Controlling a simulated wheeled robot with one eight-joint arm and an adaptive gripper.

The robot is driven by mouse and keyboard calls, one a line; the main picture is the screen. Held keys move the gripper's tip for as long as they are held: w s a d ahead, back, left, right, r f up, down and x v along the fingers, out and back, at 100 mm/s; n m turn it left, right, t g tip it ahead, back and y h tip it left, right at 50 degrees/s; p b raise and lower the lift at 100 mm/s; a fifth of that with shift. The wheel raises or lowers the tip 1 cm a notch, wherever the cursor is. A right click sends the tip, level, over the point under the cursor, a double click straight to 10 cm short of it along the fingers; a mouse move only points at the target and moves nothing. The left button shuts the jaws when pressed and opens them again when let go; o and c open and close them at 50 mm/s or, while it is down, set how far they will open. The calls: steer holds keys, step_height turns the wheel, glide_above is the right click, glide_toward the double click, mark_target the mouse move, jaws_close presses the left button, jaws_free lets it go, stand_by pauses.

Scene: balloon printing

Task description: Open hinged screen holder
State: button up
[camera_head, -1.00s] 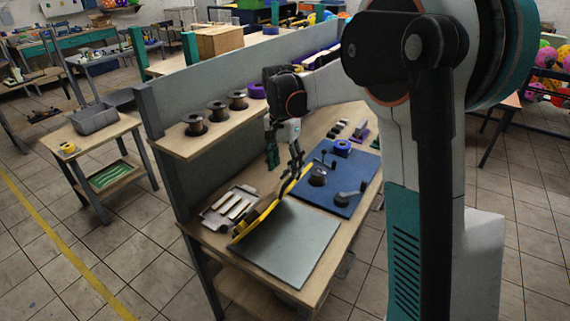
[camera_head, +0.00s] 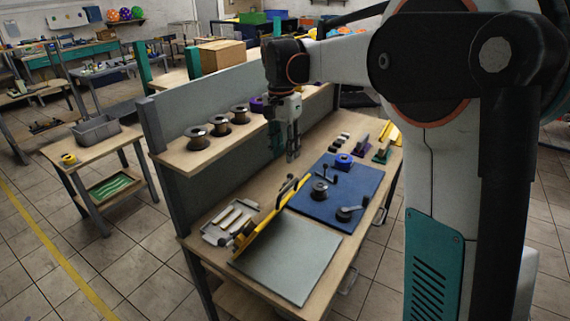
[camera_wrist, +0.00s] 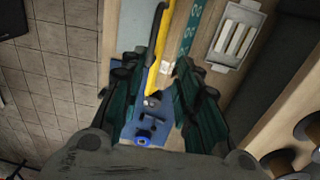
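On the bench, a grey plate (camera_head: 290,258) carries a long yellow bar (camera_head: 262,226) with a black handle at its far end. Beside it is a blue board (camera_head: 342,200) with black round fittings and levers. I cannot tell for certain which one is the hinged screen holder. My gripper (camera_head: 292,155) hangs above the bench, beyond the handle, apart from it. In the wrist view my gripper (camera_wrist: 158,75) has its dark green fingers spread, with nothing gripped. Between them show the yellow bar (camera_wrist: 156,40) and blue board (camera_wrist: 132,122).
A tray of pale strips (camera_head: 230,222) lies left of the bar. Several spools (camera_head: 240,114) stand on the shelf. A grey panel (camera_head: 215,98) rises behind. A blue roll (camera_head: 343,161) and small tools sit at the bench's far end.

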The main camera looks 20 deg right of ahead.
steer(key=shift+r, duration=1.05)
steer(key=shift+s, duration=0.15)
steer(key=s+a+f+n+t+b, duration=0.1)
steer(key=s+f+n+t+b, duration=0.15)
steer(key=s, duration=0.45)
steer(key=s+a+f+n+t+b, duration=0.1)
steer(key=s+f+n+b, duration=0.2)
steer(key=s, duration=0.5)
steer(key=s+a+f+n+t+b, duration=0.1)
steer(key=s+f+n+t+b, duration=0.3)
steer(key=s+f, duration=0.8)
steer(key=shift+s+a+f+n+y+b, duration=0.25)
steer(key=shift+s+n+b, duration=0.25)
steer(key=shift+b, duration=0.75)
steer(key=shift+s, duration=0.1)
